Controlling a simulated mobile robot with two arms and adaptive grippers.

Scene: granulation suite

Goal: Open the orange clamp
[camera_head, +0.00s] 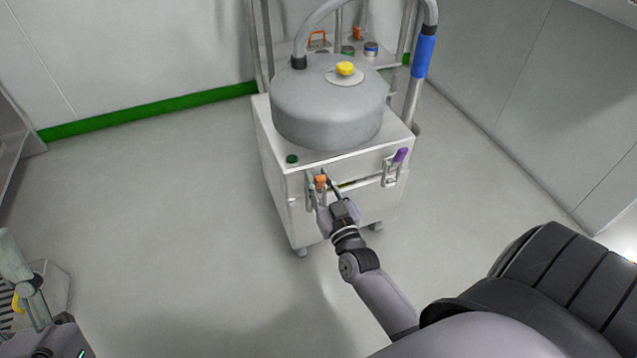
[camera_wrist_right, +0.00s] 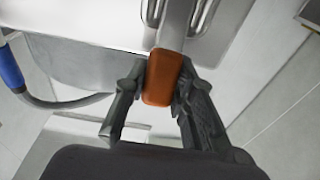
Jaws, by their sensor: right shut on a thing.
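The orange clamp (camera_head: 320,181) is on the upper front of the white cabinet, left of the purple-handled clamp (camera_head: 399,156). My right gripper (camera_head: 326,190) reaches it from the front. In the right wrist view, the orange clamp handle (camera_wrist_right: 162,78) sits between the two dark fingers of my right gripper (camera_wrist_right: 160,88), which are shut on it. The metal part of the clamp runs up from the handle beside a wire bracket. In the head view, my gripper hides part of the clamp, so its latch position is unclear. My left gripper is not in view.
The white cabinet (camera_head: 272,164) carries a round grey lidded vessel (camera_head: 330,112) with a yellow knob (camera_head: 345,68). A hose with a blue sleeve (camera_head: 424,55) rises at its right. Grey equipment (camera_head: 18,258) stands at lower left. Open floor lies left of the cabinet.

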